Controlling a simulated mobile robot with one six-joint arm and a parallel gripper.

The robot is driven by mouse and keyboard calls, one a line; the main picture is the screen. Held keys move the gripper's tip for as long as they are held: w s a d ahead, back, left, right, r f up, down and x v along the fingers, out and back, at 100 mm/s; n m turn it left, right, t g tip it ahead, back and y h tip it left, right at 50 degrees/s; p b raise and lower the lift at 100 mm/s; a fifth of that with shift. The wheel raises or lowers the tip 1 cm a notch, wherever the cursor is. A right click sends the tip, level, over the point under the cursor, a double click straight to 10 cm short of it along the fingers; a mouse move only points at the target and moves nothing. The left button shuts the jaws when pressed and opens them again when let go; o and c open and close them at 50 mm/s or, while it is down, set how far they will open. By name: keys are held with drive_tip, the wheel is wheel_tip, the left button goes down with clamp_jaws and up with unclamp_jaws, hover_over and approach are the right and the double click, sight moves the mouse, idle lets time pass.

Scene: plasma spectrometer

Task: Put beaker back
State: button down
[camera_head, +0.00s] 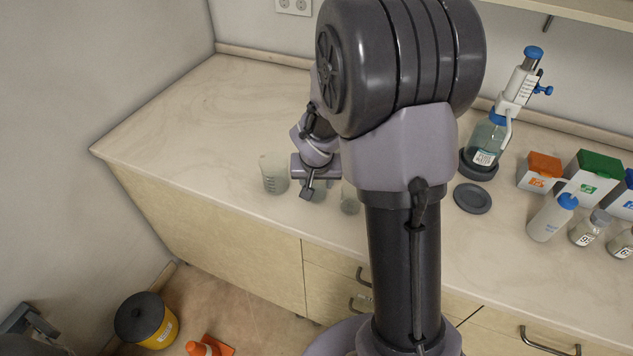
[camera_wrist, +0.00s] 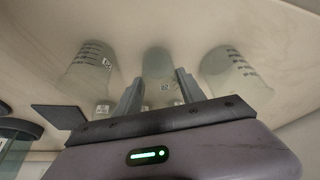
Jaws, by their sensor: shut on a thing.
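Three clear glass beakers stand in a row on the counter. In the head view, the left beaker (camera_head: 274,173) is in plain sight, the middle beaker (camera_head: 319,191) is partly hidden by my gripper (camera_head: 308,187), and the right beaker (camera_head: 350,197) is partly hidden by my arm. In the wrist view, the middle beaker (camera_wrist: 157,64) is between the fingers of my gripper (camera_wrist: 160,90), which is shut on it. The other two flank it, one at the left (camera_wrist: 88,70) and one at the right (camera_wrist: 236,76). Whether the held beaker touches the counter is unclear.
The counter (camera_head: 200,120) is clear to the left. To the right are a dark round disc (camera_head: 472,198), a dispenser bottle (camera_head: 487,140), an orange-topped box (camera_head: 540,172), a green-topped box (camera_head: 585,178) and small bottles, including a blue-capped one (camera_head: 551,218).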

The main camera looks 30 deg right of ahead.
drive_tip(key=shift+f, duration=0.2)
drive_tip(key=c, duration=0.7)
unclamp_jaws()
